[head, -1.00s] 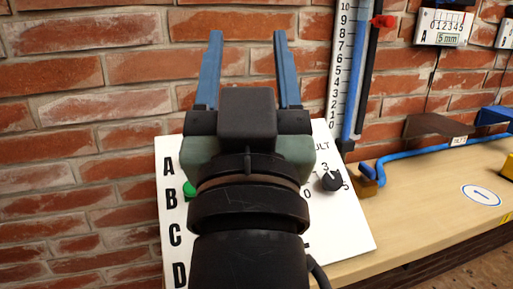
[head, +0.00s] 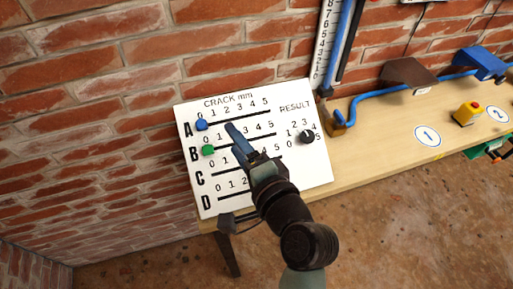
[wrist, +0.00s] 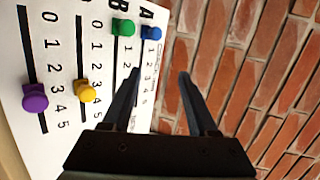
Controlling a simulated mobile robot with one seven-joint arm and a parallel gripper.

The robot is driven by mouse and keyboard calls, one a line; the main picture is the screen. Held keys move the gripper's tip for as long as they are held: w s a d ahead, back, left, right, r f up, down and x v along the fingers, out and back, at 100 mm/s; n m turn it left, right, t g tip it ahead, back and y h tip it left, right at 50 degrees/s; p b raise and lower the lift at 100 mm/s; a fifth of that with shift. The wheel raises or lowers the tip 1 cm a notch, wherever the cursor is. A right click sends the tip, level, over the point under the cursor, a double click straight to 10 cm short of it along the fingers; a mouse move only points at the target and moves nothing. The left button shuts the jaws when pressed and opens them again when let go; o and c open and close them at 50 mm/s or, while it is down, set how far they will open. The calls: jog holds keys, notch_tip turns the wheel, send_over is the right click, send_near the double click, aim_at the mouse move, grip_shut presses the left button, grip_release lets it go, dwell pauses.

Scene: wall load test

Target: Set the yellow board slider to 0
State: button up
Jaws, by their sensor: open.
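The white board (head: 315,170) has rows A to D with number scales. In the wrist view the yellow slider (wrist: 86,90) sits on row C's slot, around 3 to 4; the nearest digits are partly covered. That scale's 0 lies toward the top of the picture. My gripper hides the yellow slider in the head view. My gripper (head: 232,128) is in front of the board, its fingertips seen over rows A and B. In the wrist view its two fingers (wrist: 160,75) are apart, with nothing between them, and do not touch the yellow slider.
Blue (head: 201,125) and green (head: 208,150) sliders sit near the low ends of A and B. A purple slider (wrist: 35,97) is on D. A black dial (head: 307,136) is at the board's right. The bench (head: 375,150) carries blue piping (head: 375,95) and a yellow button box (head: 467,112).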

jog(key=s+d+f+m+t+h, duration=0.15)
jog(key=s+d+f+m, duration=0.3)
jog(key=m, duration=0.55)
jog(key=s+d+f+m+t+h, duration=0.1)
jog(key=s+d+f+m+t, duration=0.15)
jog(key=s+f+m, duration=0.6)
jog(key=w+a+r, duration=0.1)
jog(key=w, duration=0.4)
jog(key=w+a+m, duration=0.1)
jog(key=w, duration=0.4)
jog(key=w+a+r+m+p, duration=0.1)
jog(key=w, duration=0.4)
jog(key=shift+w+a+r+g, duration=0.1)
jog(key=shift+a+r+g, duration=0.05)
jog(key=shift+r+g, duration=0.2)
grip_shut()
